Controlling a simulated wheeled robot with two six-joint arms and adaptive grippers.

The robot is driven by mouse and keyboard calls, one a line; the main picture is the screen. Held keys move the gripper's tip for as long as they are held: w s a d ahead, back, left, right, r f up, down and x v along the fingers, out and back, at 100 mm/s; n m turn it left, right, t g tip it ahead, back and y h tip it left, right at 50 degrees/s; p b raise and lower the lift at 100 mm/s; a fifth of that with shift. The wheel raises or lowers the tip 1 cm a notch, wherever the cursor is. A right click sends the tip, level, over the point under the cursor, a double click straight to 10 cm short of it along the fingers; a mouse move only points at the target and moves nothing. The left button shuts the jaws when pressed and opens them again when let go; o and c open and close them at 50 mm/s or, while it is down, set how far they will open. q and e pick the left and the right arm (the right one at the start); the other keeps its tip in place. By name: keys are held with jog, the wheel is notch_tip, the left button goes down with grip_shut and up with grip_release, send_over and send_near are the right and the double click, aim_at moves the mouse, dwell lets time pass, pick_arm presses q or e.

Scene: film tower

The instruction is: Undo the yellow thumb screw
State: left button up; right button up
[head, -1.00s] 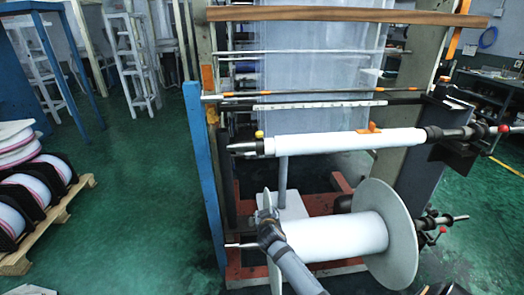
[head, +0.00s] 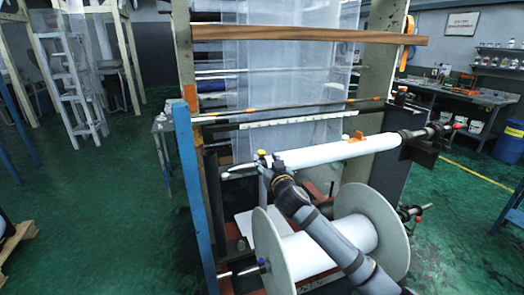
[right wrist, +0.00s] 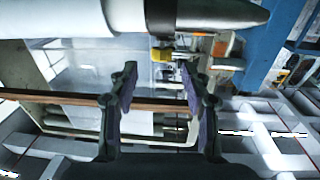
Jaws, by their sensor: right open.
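The yellow thumb screw (head: 261,153) sits on top of the left end of the upper shaft, beside the white film roll (head: 335,151). In the right wrist view the yellow thumb screw (right wrist: 162,54) shows near the dark collar (right wrist: 160,17), just beyond and between the fingertips. My right gripper (head: 270,162) is at that left end, close to the screw. In the wrist view its two fingers (right wrist: 158,72) stand apart with nothing held between them. Whether a finger touches the screw cannot be told. My left gripper is not in view.
A large flanged white spool (head: 330,250) stands below, under my right forearm. A blue post (head: 190,200) rises left of the shaft end. A wooden bar (head: 310,32) crosses above. Green floor (head: 90,225) is open at left.

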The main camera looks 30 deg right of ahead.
aim_at(263, 153)
jog(key=p+x, duration=0.1)
jog(key=x, duration=0.4)
jog(key=shift+w+a+r, duration=0.1)
jog(key=shift+w+a, duration=0.05)
jog(key=shift+w, duration=0.25)
jog(key=shift+w+d, duration=0.15)
jog(key=shift+d, duration=0.15)
jog(key=shift+a, duration=0.15)
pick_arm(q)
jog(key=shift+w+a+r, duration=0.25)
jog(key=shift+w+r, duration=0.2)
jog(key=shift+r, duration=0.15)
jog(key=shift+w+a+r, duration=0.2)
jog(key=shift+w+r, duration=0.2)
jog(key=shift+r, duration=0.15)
pick_arm(e)
grip_shut()
